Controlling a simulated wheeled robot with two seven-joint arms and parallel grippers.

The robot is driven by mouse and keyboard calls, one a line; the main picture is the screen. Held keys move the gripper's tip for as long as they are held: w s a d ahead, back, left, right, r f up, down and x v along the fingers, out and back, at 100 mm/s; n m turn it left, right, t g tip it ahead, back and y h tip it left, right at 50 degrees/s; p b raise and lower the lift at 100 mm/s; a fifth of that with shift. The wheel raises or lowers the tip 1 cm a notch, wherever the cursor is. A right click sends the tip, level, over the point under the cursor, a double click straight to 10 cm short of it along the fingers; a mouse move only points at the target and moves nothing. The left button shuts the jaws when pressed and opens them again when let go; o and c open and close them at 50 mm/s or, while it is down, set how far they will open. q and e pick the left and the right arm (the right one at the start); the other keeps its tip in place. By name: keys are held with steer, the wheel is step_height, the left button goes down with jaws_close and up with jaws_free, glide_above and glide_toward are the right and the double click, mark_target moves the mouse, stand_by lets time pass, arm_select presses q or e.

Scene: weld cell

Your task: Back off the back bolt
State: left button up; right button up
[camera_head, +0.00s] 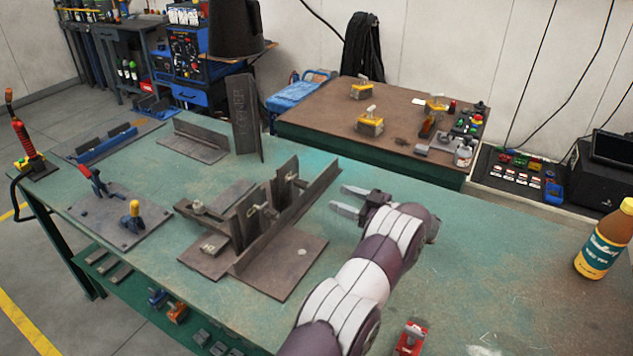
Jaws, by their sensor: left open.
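A dark steel fixture (282,262) stands on the green table, with upright plates and a long angled bar. Small pale bolt-like parts show on it: one toward the back (292,177) and one nearer the front (257,209). Which one is the back bolt is hard to tell at this size; the farther one fits the name. My left gripper (342,200) is open and empty, just right of the fixture, its fingers pointing left toward the bar. It looks apart from the fixture. My right gripper is not in view.
A plate with red-handled and yellow-tipped clamps (118,222) lies left of the fixture. A dark upright plate (243,118) stands behind it. An amber bottle (602,242) stands at the right, a red item (411,338) in front. The green table (500,265) is clear between them.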

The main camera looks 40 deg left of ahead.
mark_target(310, 187)
arm_select(q)
steer(key=p+x, duration=0.1)
steer(key=x, duration=0.8)
steer(key=shift+a, duration=0.3)
jaws_close()
